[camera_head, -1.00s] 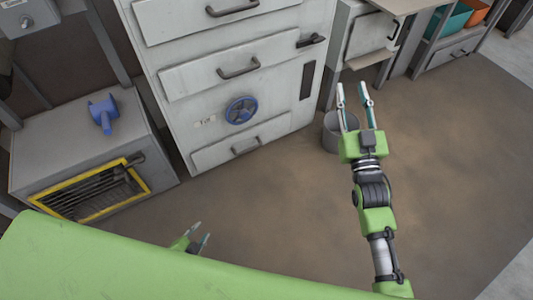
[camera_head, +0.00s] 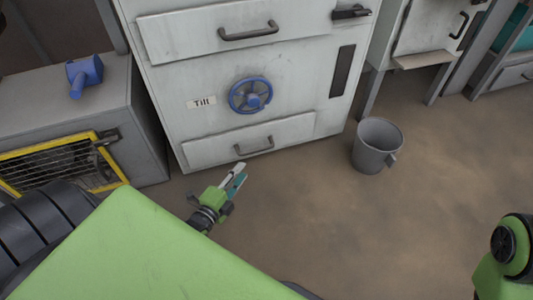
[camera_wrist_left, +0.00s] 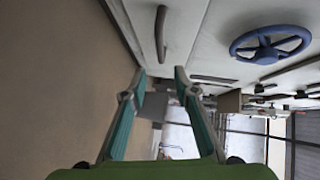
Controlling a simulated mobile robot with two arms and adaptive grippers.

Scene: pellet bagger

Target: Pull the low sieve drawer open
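The low sieve drawer (camera_head: 215,153) is the lowest front on the pale grey cabinet and looks flush with it. Its dark bar handle (camera_head: 254,147) is free, and shows upright in the left wrist view (camera_wrist_left: 160,34). My left gripper (camera_head: 235,178) is in front of and below this drawer, apart from the handle. In the left wrist view its teal-padded fingers (camera_wrist_left: 160,76) are spread with nothing between them, and the handle lies beyond the tips. My right arm shows only in part at the lower right; its gripper is out of the picture.
A blue handwheel (camera_head: 250,95) and an upper drawer (camera_head: 190,37) are above the low drawer. A grey bucket (camera_head: 377,146) stands on the floor to the right. A grey box with a yellow-framed grille (camera_head: 60,160) is at left. Floor before the cabinet is clear.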

